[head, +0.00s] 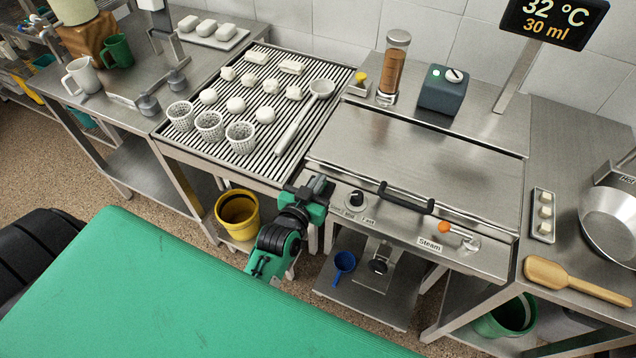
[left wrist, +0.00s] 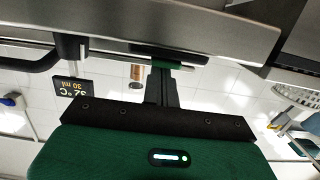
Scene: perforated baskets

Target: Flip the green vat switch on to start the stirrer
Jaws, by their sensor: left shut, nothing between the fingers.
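The closed steel vat (head: 420,152) has a front panel with a black round knob (head: 357,197) beside small labels I cannot read. My left gripper (head: 318,186) is shut and empty at the panel's left end, left of the knob. In the left wrist view, its dark fingers (left wrist: 161,84) reach up to the underside of a steel edge. A green strip (left wrist: 153,64) shows at their tips; whether it is the switch, and which way it is set, I cannot tell. In the head view, no green switch shows on the panel; my gripper may hide it. My right gripper is not in view.
A black bar handle (head: 406,198) and an orange-tipped lever (head: 446,228) by a Steam label stick out from the vat front. A slatted drain rack (head: 297,160) with baskets and white pieces adjoins on the left. A yellow bucket (head: 238,214) stands below. A dark box (head: 442,92) has a lit green lamp.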

